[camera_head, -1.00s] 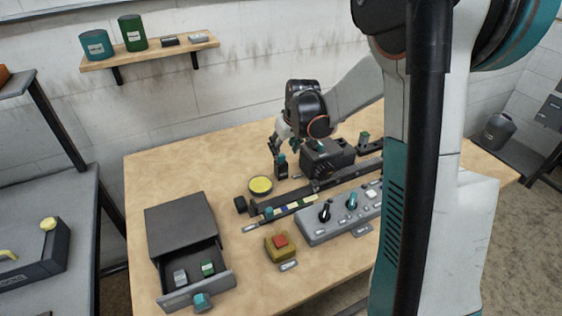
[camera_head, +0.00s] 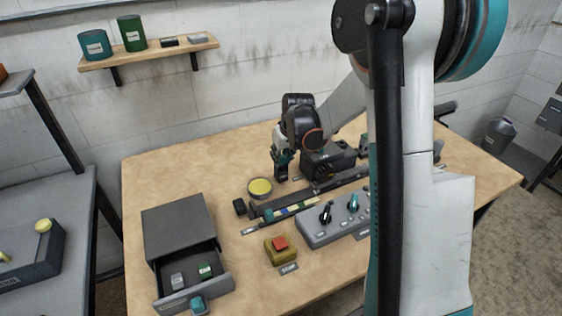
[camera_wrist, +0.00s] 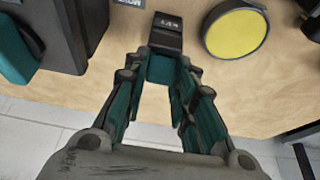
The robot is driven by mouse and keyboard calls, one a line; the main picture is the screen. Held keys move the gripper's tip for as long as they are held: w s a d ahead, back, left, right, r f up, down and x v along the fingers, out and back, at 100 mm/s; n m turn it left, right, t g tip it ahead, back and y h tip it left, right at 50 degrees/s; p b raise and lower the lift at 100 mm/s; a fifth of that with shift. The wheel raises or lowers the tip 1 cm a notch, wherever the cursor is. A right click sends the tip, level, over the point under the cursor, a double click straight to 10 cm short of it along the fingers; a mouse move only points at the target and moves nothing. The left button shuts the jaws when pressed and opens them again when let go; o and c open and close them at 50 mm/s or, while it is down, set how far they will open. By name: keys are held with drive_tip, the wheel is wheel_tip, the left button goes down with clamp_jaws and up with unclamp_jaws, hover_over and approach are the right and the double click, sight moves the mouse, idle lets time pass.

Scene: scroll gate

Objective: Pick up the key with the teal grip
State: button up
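The key stands in a dark block-shaped holder (camera_wrist: 166,36) whose label appears to read KEY, at the top middle of the wrist view. The key's teal grip (camera_wrist: 161,69) sticks out of it towards me, between my fingertips. My gripper (camera_wrist: 163,78) is open, with one finger on either side of the grip. I cannot tell whether the fingers touch it. In the head view my gripper (camera_head: 283,156) points down just above the dark holder (camera_head: 281,172) on the wooden table, and the grip is mostly hidden by the fingers.
A yellow-topped round dish (camera_head: 259,188) stands close left of the holder; it also shows in the wrist view (camera_wrist: 236,33). A dark box (camera_head: 328,160) is close on the right. In front are a dark rail, a control panel (camera_head: 318,231), a red button (camera_head: 280,243) and an open drawer (camera_head: 190,280).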

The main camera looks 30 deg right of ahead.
drive_tip(key=shift+r, duration=0.15)
wheel_tip(320, 180, up, 20)
drive_tip(key=p, duration=0.5)
drive_tip(key=shift+p, duration=0.4)
drive_tip(key=shift+f, duration=0.2)
